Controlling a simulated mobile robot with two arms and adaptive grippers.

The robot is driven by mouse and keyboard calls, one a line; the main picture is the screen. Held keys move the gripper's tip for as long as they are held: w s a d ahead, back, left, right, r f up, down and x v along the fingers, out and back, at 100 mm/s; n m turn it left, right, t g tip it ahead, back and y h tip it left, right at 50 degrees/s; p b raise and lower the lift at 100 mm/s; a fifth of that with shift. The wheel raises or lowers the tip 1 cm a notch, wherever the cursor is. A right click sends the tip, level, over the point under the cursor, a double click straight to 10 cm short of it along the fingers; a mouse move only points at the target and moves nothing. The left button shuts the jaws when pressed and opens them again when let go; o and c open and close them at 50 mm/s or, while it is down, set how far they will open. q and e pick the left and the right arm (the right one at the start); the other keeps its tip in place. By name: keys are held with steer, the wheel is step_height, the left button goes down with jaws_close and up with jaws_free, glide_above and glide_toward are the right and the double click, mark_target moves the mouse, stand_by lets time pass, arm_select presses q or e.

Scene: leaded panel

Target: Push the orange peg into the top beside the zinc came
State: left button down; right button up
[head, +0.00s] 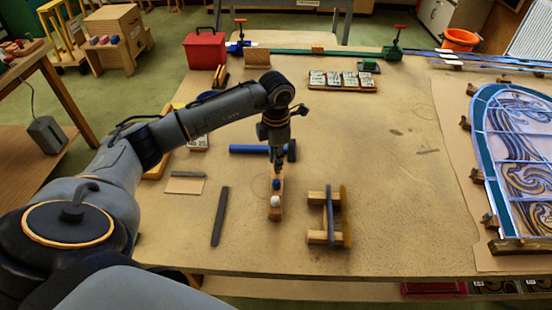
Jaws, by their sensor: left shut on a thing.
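My left gripper (278,170) points down at the far end of a narrow wooden block (275,214). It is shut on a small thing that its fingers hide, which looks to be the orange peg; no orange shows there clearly. A blue peg top (276,184) and a white one (275,201) stand on the block just nearer than the fingers. A dark grey strip (220,215), perhaps the zinc came, lies flat left of the block. Another grey bar (330,214) stands in a wooden holder (345,215) to the right. My right gripper is not in view.
A blue-handled tool (248,149) lies just behind the gripper. The leaded panel (520,150) is at the right, with small wooden blocks along its edge. A tray of pale pieces (342,80) is farther back. The bench top (400,180) is clear between holder and panel.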

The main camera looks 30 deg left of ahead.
arm_select(q)
steer(key=shift+r+p, duration=0.55)
steer(key=shift+r, duration=0.7)
steer(key=c, duration=2.1)
jaws_free()
jaws_close()
